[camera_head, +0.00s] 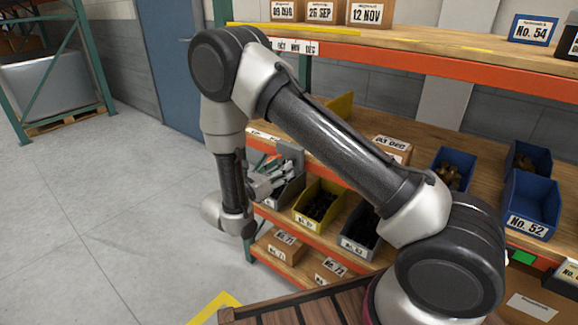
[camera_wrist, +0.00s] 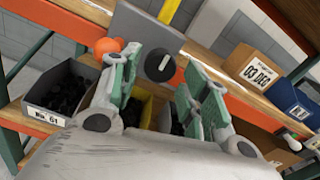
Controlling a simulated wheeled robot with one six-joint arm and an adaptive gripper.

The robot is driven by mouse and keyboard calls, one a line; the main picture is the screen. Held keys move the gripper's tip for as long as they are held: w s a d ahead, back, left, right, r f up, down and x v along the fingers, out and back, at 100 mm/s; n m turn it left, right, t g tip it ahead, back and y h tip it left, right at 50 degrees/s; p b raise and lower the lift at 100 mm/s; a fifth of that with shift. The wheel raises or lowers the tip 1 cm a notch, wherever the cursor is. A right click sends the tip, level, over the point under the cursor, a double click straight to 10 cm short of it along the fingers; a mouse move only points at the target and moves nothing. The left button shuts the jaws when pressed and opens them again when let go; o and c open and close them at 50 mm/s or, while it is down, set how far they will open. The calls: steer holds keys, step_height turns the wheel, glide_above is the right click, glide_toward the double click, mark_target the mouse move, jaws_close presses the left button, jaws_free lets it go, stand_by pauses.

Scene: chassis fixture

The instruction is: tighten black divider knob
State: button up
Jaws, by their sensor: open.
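The black divider knob (camera_wrist: 160,66) shows in the wrist view as a round black disc with a short pale mark, in front of a grey plate (camera_wrist: 128,22). My gripper (camera_wrist: 159,74) is open, with one green-and-grey finger to the left of the knob and one to the right. The knob appears in the gap between the fingers, and I see no clear contact. In the head view my gripper (camera_head: 270,179) is at the shelf's left end, near the grey plate (camera_head: 291,153). The knob cannot be made out there.
An orange ball-like knob (camera_wrist: 108,46) is left of the black knob. A grey bin No. 61 (camera_wrist: 62,90) stands at lower left, with a yellow bin (camera_head: 320,205) beside it. A 03 DEC box (camera_wrist: 253,69) and blue bins are to the right. Open floor (camera_head: 100,200) lies left of the shelf.

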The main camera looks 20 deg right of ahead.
steer(key=shift+x, duration=2.2)
steer(key=c, duration=0.8)
